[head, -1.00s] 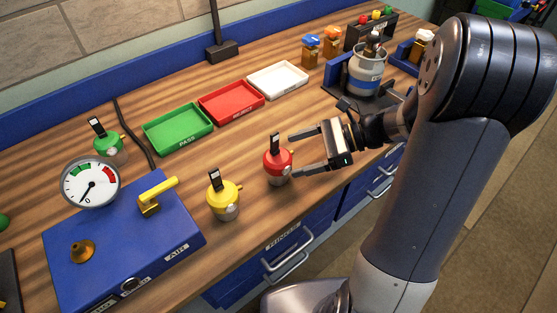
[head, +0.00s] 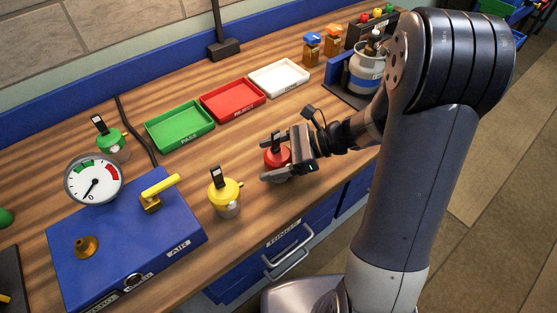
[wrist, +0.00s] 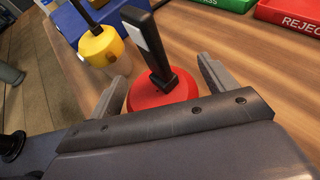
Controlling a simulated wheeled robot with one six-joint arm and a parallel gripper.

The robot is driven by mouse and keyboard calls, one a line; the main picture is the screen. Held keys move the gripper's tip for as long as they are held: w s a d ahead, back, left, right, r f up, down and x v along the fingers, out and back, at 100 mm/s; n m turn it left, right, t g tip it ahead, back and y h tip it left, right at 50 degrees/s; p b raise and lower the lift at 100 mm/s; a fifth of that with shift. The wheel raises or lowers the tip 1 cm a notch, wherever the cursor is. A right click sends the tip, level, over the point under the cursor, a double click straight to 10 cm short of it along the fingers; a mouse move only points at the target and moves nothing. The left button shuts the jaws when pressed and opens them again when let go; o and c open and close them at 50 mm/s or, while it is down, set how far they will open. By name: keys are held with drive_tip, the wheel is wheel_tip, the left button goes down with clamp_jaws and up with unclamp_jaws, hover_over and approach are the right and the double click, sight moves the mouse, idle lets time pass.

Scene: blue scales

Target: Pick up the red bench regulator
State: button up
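The red bench regulator (head: 277,158) stands upright on the wooden bench near its front edge, with a dark tab on top. It also shows in the wrist view (wrist: 162,92), partly hidden by the gripper body. My gripper (head: 270,160) is around it, one finger on each side. In the wrist view the fingers (wrist: 165,88) are apart, with the regulator's red body between them. The left finger is near or at the red body and a gap shows at the right finger. The lower part of the regulator is hidden.
A yellow regulator (head: 224,192) stands just left of my gripper. Farther left are the blue AIR box (head: 120,240) with its gauge (head: 93,180) and a green regulator (head: 110,138). Green (head: 180,128), red (head: 232,100) and white (head: 279,78) trays lie behind. A gas canister (head: 367,72) stands right.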

drive_tip(key=c, duration=1.1)
drive_tip(key=shift+c, duration=0.3)
drive_tip(key=shift+r, duration=0.15)
